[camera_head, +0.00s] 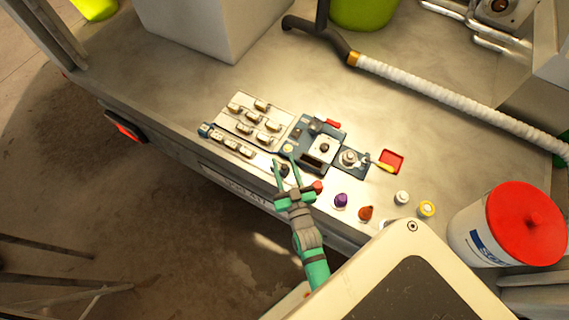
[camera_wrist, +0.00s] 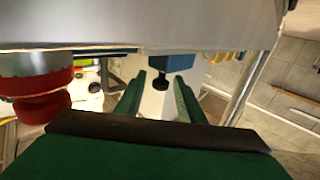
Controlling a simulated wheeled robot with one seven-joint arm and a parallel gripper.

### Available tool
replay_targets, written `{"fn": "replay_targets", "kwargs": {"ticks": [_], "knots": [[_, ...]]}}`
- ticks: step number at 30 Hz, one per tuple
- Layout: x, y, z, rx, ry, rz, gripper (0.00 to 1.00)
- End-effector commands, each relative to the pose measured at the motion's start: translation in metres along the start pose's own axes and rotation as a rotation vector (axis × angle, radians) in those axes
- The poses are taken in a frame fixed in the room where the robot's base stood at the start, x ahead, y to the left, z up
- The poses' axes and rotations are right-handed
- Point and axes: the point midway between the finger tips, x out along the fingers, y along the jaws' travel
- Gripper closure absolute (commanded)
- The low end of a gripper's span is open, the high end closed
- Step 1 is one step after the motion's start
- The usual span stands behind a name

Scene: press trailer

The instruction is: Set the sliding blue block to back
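A blue block (camera_wrist: 172,62) with a dark knob on it shows in the wrist view, under the edge of a pale surface. My gripper (camera_wrist: 160,95) has its two green fingers apart, with the block between and beyond their tips. No contact between fingers and block is visible. In the head view my gripper (camera_head: 285,161) is at the front edge of the worktop, fingers spread around a small dark part (camera_head: 281,169). I cannot tell from the head view which part there is the sliding block; the fingers partly hide it.
A panel of several metal switches (camera_head: 240,122) lies left of my gripper, and a dark blue fixture (camera_head: 323,146) behind right. Purple (camera_head: 340,200) and orange-red (camera_head: 366,213) knobs stand right. A red knob (camera_wrist: 35,85) is close at left in the wrist view. A red-lidded bucket (camera_head: 480,245) stands far right.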

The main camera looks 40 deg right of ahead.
Motion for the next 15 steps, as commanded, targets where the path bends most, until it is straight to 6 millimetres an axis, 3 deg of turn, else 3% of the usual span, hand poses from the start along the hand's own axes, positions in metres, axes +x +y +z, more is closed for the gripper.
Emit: {"fn": "replay_targets", "kwargs": {"ticks": [5,9,10,15], "knots": [[0.0001,-0.0020,0.0001,0.000,0.000,-0.004,0.65],[0.0002,-0.0037,0.0001,0.000,0.000,-0.007,0.96],[0.0003,-0.0044,0.0002,0.000,0.000,-0.009,1.00],[-0.0002,-0.0073,0.0003,-0.001,-0.001,-0.016,1.00]]}}
